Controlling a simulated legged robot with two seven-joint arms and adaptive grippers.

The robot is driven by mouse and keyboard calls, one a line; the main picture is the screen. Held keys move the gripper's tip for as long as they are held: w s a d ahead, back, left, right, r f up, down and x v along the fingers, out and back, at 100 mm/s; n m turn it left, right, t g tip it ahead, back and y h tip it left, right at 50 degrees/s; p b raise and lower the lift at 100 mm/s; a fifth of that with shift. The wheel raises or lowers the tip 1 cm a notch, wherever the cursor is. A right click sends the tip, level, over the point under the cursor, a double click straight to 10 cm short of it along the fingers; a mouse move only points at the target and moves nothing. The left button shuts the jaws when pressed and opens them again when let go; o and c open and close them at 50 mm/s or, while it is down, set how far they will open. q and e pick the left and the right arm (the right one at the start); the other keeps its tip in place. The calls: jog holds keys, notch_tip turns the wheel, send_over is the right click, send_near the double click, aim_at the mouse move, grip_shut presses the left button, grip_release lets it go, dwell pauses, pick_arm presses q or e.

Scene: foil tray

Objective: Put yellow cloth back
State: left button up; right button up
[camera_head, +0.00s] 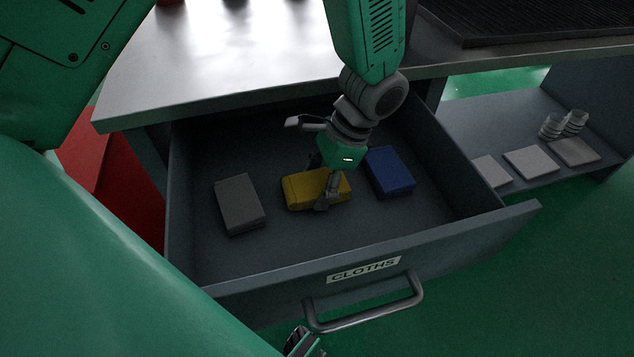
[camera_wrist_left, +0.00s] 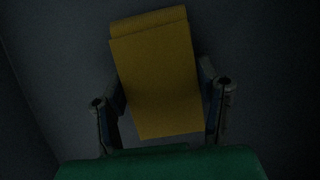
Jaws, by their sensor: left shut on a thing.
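The yellow cloth (camera_head: 299,190) is a folded block in the open drawer, between a grey cloth and a blue cloth. My left gripper (camera_head: 325,182) reaches down into the drawer and is shut on the yellow cloth, covering part of its right half. In the left wrist view the cloth (camera_wrist_left: 158,75) lies between the two fingers (camera_wrist_left: 165,103), one on each side. Whether the cloth touches the drawer floor is hard to tell. A small dark part at the bottom edge of the head view looks like my right gripper (camera_head: 302,343); its jaws are not clear.
The grey cloth (camera_head: 239,203) lies left and the blue cloth (camera_head: 390,172) close on the right. The drawer front (camera_head: 450,250) has a "CLOTHS" label and a handle (camera_head: 365,322). The worktop (camera_head: 215,75) overhangs the back. Clear drawer floor lies in front of the cloths.

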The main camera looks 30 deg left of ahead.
pick_arm(q)
jog(key=o, duration=1.1)
jog(key=shift+d, duration=0.2)
jog(key=shift+d+r, duration=0.1)
jog(key=shift+d, duration=0.05)
jog(key=shift+a+r, duration=0.1)
jog(key=shift+a, duration=0.15)
jog(key=p+v, duration=0.5)
jog(key=v, duration=0.6)
jog(key=shift+s+d, duration=0.1)
jog(key=shift+r, duration=0.35)
pick_arm(e)
notch_tip(320, 180, up, 5)
pick_arm(q)
jog(key=shift+w, duration=0.2)
pick_arm(e)
jog(key=shift+d, duration=0.1)
